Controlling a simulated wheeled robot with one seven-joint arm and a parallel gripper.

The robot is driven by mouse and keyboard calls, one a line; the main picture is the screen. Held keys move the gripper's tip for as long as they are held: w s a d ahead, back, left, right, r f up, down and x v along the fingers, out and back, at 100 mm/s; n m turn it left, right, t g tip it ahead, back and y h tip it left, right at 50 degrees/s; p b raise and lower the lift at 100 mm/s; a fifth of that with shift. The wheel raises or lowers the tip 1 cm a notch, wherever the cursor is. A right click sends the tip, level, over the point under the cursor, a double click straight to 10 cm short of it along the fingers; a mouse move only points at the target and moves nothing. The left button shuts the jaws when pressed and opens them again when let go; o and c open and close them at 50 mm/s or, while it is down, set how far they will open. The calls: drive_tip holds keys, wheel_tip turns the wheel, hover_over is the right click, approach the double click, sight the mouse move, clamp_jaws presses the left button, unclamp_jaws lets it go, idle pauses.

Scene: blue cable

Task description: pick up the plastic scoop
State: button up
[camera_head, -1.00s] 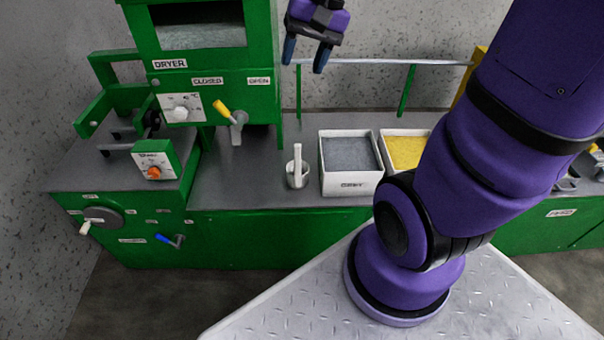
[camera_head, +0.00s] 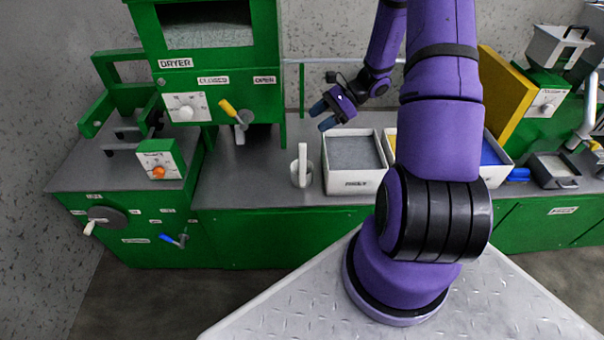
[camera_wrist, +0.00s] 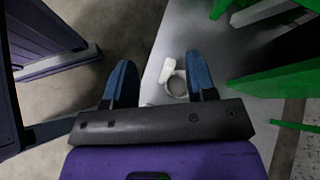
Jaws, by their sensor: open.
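The white plastic scoop (camera_head: 301,172) stands on the grey counter with its handle pointing up, just left of the grey-filled bin in the head view. In the wrist view the scoop (camera_wrist: 174,79) shows its round cup and handle, close to the inner side of the right finger. My gripper (camera_head: 322,115) is open and empty, above and a little right of the scoop, apart from it. In the wrist view my gripper (camera_wrist: 160,82) has its two blue fingers spread wide.
A white bin (camera_head: 354,186) with grey contents stands right beside the scoop. The green dryer (camera_head: 207,95) with its yellow-handled lever (camera_head: 232,110) rises to the left. A rail runs behind the counter (camera_head: 240,185). The counter left of the scoop is clear.

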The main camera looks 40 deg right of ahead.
sight(302, 157)
drive_tip(key=s+d+f+m+t, duration=0.1)
drive_tip(key=d+f+m+t, duration=0.15)
drive_tip(key=f, duration=0.35)
drive_tip(key=s+d+f+m+t, duration=0.1)
drive_tip(key=d+f+m, duration=0.15)
drive_tip(key=f, duration=0.35)
drive_tip(key=shift+m, duration=0.5)
drive_tip(key=x, duration=1.1)
drive_tip(key=shift+a, duration=0.2)
clamp_jaws()
